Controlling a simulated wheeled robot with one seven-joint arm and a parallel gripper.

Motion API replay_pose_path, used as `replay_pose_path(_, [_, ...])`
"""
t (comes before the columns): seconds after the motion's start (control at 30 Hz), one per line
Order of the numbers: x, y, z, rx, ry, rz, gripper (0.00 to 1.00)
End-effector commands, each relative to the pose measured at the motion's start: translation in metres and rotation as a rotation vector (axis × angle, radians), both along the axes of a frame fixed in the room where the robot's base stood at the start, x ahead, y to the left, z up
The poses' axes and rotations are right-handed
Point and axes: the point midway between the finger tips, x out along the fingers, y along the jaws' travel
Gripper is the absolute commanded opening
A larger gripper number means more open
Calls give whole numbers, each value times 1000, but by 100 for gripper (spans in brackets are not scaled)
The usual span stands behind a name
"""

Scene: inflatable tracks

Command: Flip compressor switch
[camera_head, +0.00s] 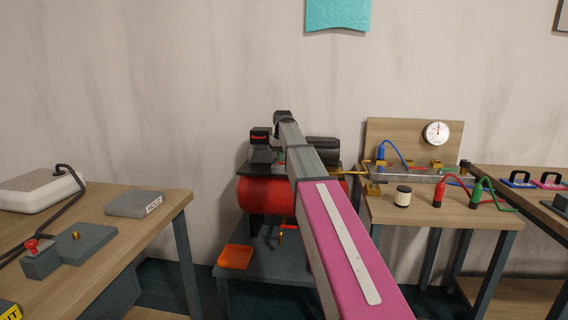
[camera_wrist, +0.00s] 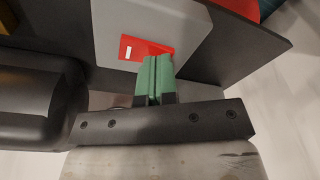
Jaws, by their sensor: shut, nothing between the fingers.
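The compressor (camera_head: 262,193) has a red tank and stands on a low dark stand behind my arm. A grey box (camera_head: 261,149) with a red switch (camera_head: 259,136) sits on its top left. In the wrist view the red switch (camera_wrist: 146,48), with a small white mark on its left part, is set in the grey box face (camera_wrist: 188,22). My gripper (camera_wrist: 154,82) has green fingers that are shut together and empty. Its fingertips are at the lower edge of the switch in the picture; I cannot tell whether they touch it. In the head view my gripper (camera_head: 283,117) is small, above the compressor, and its fingers are unclear.
A dark cylinder (camera_wrist: 38,108) lies close on the left in the wrist view. An orange tray (camera_head: 236,257) sits on the stand. A workbench (camera_head: 101,205) is on the left, and a table (camera_head: 443,212) with a gauge (camera_head: 437,133) and hoses is on the right.

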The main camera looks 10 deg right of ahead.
Motion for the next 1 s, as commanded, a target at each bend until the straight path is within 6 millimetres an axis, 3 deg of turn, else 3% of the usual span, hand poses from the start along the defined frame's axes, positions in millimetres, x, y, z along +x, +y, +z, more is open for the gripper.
replay_pose_path(0.27, [0,0,2,0,2,0,0])
replay_pose_path(1.0, [0,0,52,0,0,0,0])
